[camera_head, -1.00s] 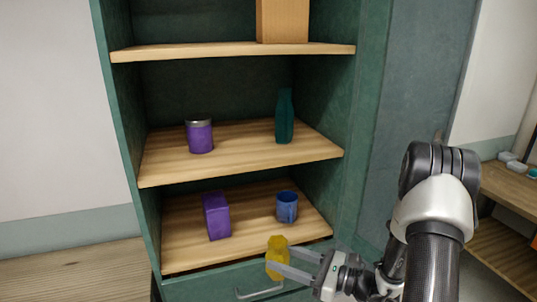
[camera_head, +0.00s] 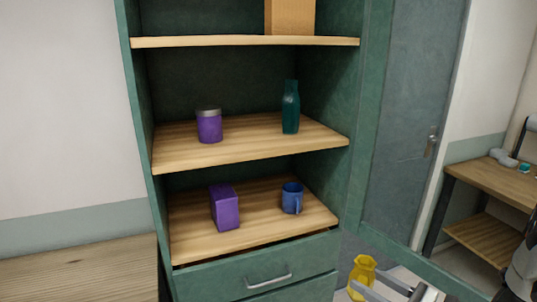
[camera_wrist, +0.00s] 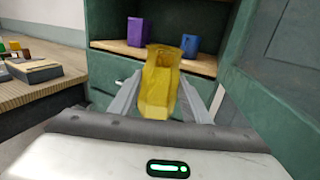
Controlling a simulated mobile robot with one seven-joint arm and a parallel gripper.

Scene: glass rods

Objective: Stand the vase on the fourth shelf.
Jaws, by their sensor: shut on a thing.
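A yellow vase (camera_head: 362,272) is between the fingers of my gripper (camera_head: 372,290) at the bottom right of the head view. It also shows upright in the middle of the wrist view (camera_wrist: 159,85), with the fingers on both sides. My gripper is shut on it, in front of and below the shelves. The green cabinet (camera_head: 140,120) shows three wooden shelves: an upper one (camera_head: 200,42), a middle one (camera_head: 250,150) and a lower one (camera_head: 270,222). Which is the fourth cannot be told, as the cabinet's top is out of view.
A purple jar (camera_head: 209,127) and a teal bottle (camera_head: 290,107) stand on the middle shelf. A purple box (camera_head: 224,207) and a blue mug (camera_head: 292,198) stand on the lower one. A cardboard-coloured box (camera_head: 290,16) is on the upper shelf, left part clear. A drawer (camera_head: 220,280) is below.

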